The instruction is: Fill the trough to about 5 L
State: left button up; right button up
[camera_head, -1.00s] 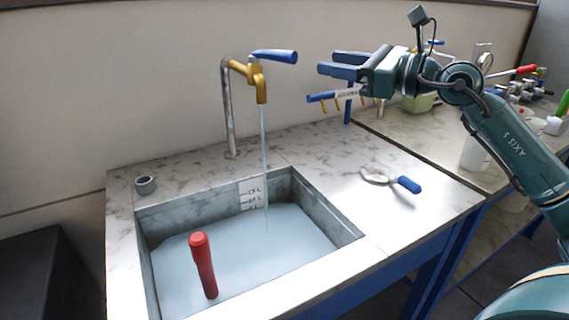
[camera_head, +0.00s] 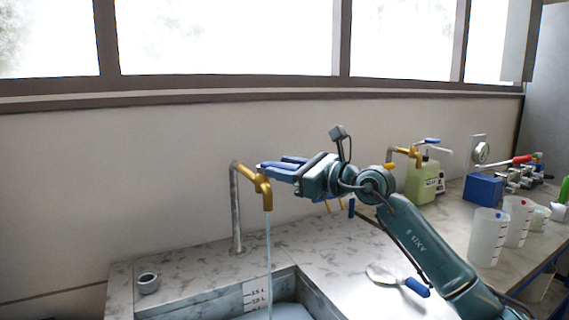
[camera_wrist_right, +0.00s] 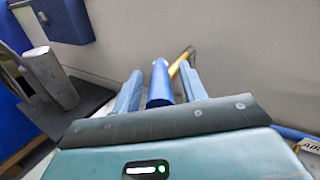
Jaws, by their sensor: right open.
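The brass tap (camera_head: 264,190) stands on a grey pipe over the trough (camera_head: 222,306). A stream of water (camera_head: 269,255) falls from its spout. Only the back of the trough shows, with a level scale (camera_head: 255,294) on its wall and pale blue water (camera_head: 290,312) at the bottom picture edge. My right gripper (camera_head: 270,170) is open at the tap's lever. In the right wrist view the blue lever (camera_wrist_right: 160,84) lies between the two open fingers (camera_wrist_right: 160,80), with the brass part beyond it. My left gripper is not in view.
A grey ring (camera_head: 148,283) sits on the counter left of the trough. A blue-handled strainer (camera_head: 385,274) lies to the right, below my arm. Clear beakers (camera_head: 489,238), a green jug (camera_head: 423,183) and a second tap stand farther right. A wall is close behind.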

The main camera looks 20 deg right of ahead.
jog(key=shift+w+a, duration=0.1)
jog(key=shift+w, duration=0.05)
grip_shut()
dwell(0.4)
